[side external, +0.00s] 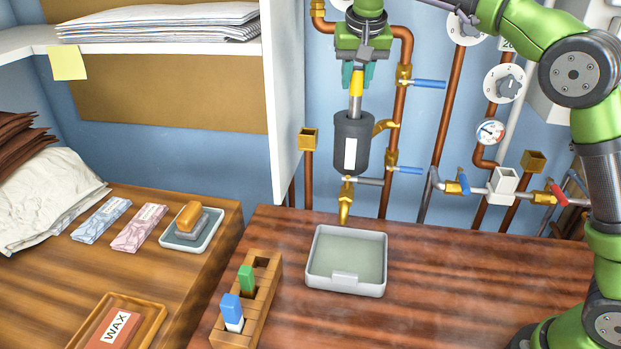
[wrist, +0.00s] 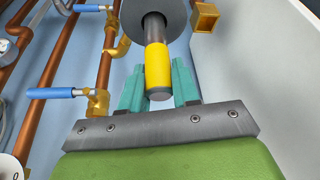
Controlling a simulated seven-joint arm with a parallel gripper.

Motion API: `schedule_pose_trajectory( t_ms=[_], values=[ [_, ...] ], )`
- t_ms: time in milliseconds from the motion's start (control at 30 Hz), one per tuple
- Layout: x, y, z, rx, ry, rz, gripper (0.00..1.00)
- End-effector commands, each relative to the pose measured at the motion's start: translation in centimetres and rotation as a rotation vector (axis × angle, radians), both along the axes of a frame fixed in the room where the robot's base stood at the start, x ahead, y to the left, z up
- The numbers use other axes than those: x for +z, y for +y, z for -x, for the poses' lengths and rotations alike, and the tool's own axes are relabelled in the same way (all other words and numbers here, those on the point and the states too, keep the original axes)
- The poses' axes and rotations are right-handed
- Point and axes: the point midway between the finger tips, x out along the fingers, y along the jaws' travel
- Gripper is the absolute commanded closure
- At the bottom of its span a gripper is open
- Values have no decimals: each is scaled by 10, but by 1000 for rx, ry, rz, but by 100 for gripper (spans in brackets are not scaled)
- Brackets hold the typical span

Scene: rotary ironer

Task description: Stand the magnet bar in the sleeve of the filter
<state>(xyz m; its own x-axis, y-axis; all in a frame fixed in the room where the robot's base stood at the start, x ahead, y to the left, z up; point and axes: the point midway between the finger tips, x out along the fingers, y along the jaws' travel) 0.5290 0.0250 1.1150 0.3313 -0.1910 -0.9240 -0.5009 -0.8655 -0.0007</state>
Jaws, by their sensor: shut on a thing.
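The magnet bar (side external: 356,86), a grey metal rod with a yellow band, is upright in my gripper (side external: 357,74). In the wrist view the bar (wrist: 158,67) is between the teal fingers of my gripper (wrist: 159,72), which is shut on it. The filter (side external: 341,132) is a dark grey upright cylinder with a white label, directly below the bar. It also shows in the wrist view (wrist: 178,18). The bar's lower end meets the filter's top in the picture; I cannot tell how far it is inside.
Copper pipes (side external: 398,100) with blue-handled valves (side external: 428,84) run close to the right of the filter. A white cabinet panel (side external: 283,90) stands to the left. Below are a grey tray (side external: 372,290) and a wooden rack (side external: 262,302) with blue and green handled pieces.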

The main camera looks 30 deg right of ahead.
Motion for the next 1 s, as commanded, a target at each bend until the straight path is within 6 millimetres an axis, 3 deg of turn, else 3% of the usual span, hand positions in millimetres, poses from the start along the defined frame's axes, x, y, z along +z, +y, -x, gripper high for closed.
schedule_pose_trajectory(
  t_ms=[267,700,733,867,1000],
  values=[
    [-36,0,1,1,1,0,100],
    [-43,0,0,1,-1,0,100],
    [-43,0,0,1,0,0,65],
    [-43,0,0,1,0,0,45],
    [-43,0,0,1,0,0,44]
  ],
)
